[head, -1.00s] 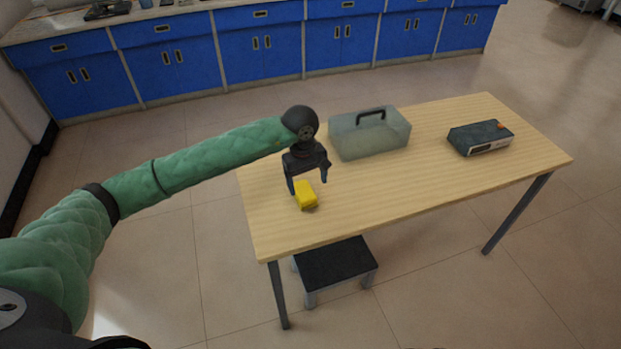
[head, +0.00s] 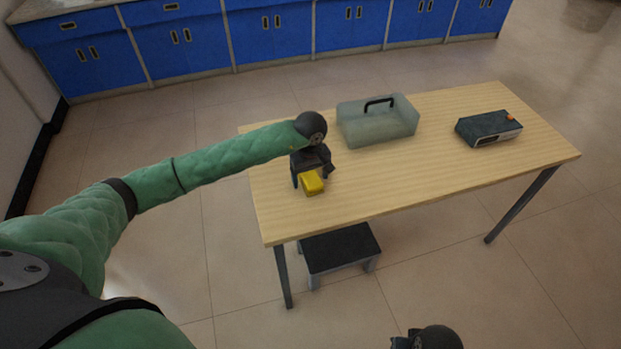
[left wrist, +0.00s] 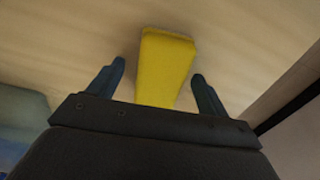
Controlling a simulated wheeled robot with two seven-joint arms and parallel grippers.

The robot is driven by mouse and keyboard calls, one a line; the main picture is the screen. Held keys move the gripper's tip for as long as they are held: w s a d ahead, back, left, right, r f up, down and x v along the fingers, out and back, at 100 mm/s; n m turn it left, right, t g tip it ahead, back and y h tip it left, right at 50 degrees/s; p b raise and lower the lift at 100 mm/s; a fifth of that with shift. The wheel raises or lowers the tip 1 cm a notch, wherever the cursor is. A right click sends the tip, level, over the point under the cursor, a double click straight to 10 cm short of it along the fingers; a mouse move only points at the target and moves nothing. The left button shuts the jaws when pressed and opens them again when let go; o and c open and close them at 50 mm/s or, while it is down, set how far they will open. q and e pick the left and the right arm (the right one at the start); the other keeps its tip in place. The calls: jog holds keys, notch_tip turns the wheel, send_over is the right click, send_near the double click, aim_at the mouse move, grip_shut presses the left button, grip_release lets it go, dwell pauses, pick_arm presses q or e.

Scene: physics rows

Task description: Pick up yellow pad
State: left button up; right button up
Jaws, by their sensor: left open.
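The yellow pad (head: 312,182) lies on the left part of the wooden table (head: 420,168). My left gripper (head: 313,178) is low over the table at the pad. In the left wrist view, the pad (left wrist: 165,68) stands out between the two dark fingers of the left gripper (left wrist: 158,82), with a gap on each side. The gripper is open and holds nothing. In the head view its fingers partly cover the pad's back end. A dark rounded part at the bottom edge of the head view may belong to my right arm, but no right fingers can be made out.
A translucent box with a black handle (head: 376,124) stands behind and right of the pad. A dark device (head: 488,129) lies at the table's right. A black-topped step stool (head: 340,248) stands beneath the front edge. The middle of the table is clear.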

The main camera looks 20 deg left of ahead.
aim_at(311, 178)
pick_arm(q)
jog(key=shift+s+f, duration=0.1)
jog(key=shift+f, duration=0.2)
pick_arm(e)
jog(key=shift+f, duration=0.5)
pick_arm(q)
jog(key=c, duration=1.1)
pick_arm(e)
jog(key=shift+w, duration=0.1)
pick_arm(q)
jog(key=shift+o, duration=0.2)
